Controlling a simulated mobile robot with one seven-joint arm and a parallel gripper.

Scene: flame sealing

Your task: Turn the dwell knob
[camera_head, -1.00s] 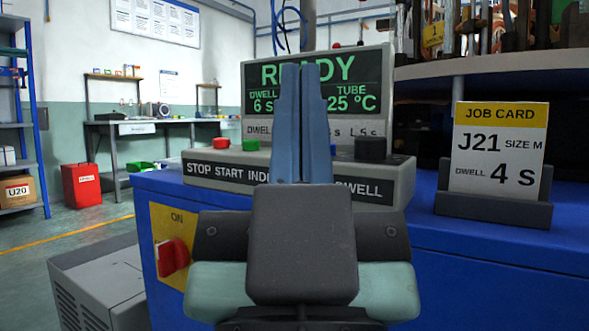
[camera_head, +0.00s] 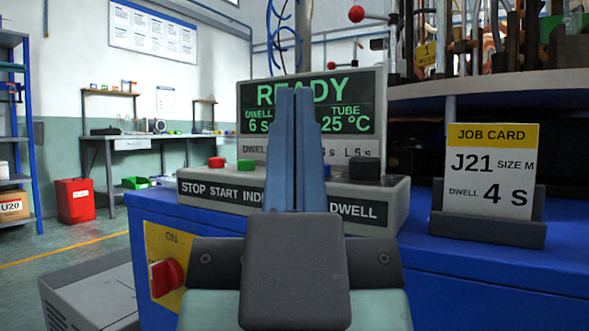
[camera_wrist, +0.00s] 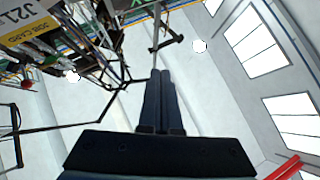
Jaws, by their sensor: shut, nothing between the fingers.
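The dwell knob (camera_head: 365,168) is a short black cylinder at the right end of the grey control panel (camera_head: 190,190), above the word DWELL. The display (camera_head: 262,118) reads READY, dwell 6 s, tube 25 °C. The job card (camera_head: 492,172) to the right reads J21, size M, dwell 4 s. My gripper (camera_head: 297,90) is shut and empty, with its blue fingers pointing up in front of the panel, left of the knob and apart from it. It hides part of the display and panel. In the wrist view the shut fingers (camera_wrist: 160,80) point toward the walls and windows.
Red (camera_head: 216,162) and green (camera_head: 246,165) buttons sit on the panel's left. A red switch (camera_head: 166,277) marked ON is on the blue bench front (camera_head: 470,290). The card's dark holder (camera_head: 487,230) stands right of the panel, with bare blue bench top between them.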

